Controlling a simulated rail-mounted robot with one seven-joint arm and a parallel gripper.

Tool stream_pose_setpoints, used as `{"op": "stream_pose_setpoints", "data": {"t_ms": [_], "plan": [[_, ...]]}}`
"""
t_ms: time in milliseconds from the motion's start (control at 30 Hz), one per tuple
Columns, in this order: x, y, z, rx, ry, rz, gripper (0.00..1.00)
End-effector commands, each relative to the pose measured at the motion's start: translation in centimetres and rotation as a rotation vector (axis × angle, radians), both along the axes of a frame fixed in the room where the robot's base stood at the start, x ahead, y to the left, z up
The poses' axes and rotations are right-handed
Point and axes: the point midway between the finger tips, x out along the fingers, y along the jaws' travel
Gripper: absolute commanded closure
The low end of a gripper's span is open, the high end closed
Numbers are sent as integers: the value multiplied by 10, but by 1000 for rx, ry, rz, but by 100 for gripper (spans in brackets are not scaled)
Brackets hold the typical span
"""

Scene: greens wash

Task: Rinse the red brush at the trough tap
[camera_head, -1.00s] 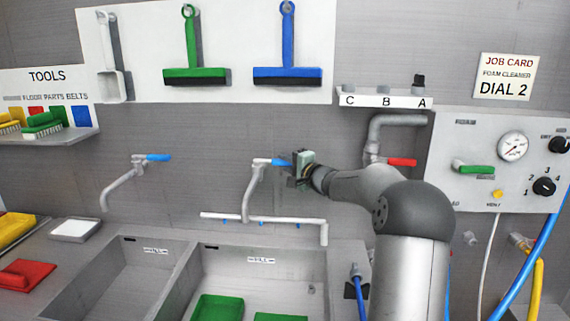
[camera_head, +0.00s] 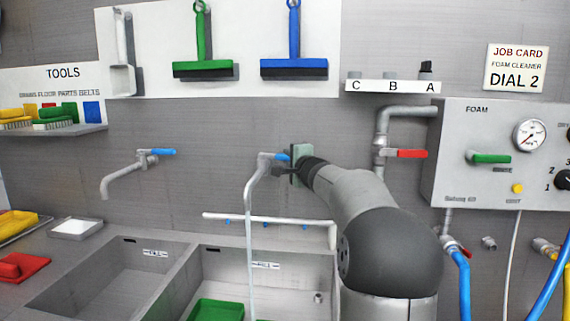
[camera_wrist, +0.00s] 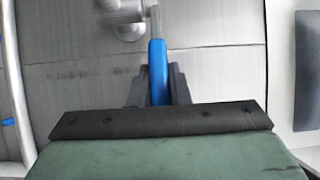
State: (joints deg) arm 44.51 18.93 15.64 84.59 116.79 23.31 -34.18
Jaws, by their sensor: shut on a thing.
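The right trough tap (camera_head: 262,180) is on the back wall above the right basin (camera_head: 290,262). A thin stream of water (camera_head: 250,270) falls from its spout into that basin. My gripper (camera_head: 290,161) is at the tap's blue lever (camera_wrist: 158,70); in the wrist view its dark fingers are shut on the lever. A red block (camera_head: 20,267), which looks like the red brush, lies on the left counter, well away from my gripper. Its bristles are not visible.
A second tap (camera_head: 130,172) with a blue lever is to the left, above the left basin (camera_head: 115,280). A white rail (camera_head: 270,222) runs below the right tap. Green trays (camera_head: 215,310) lie in the right basin. A red-handled pipe valve (camera_head: 405,154) is to the right.

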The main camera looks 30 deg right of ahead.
Motion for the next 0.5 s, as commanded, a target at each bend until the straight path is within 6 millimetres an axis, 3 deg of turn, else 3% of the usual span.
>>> {"op": "stream_pose_setpoints", "data": {"t_ms": [100,133,200,500], "plan": [[0,1,0,0,1,2,100],[0,1,0,0,1,2,78],[0,1,0,0,1,2,62],[-1,1,0,0,0,2,62]]}}
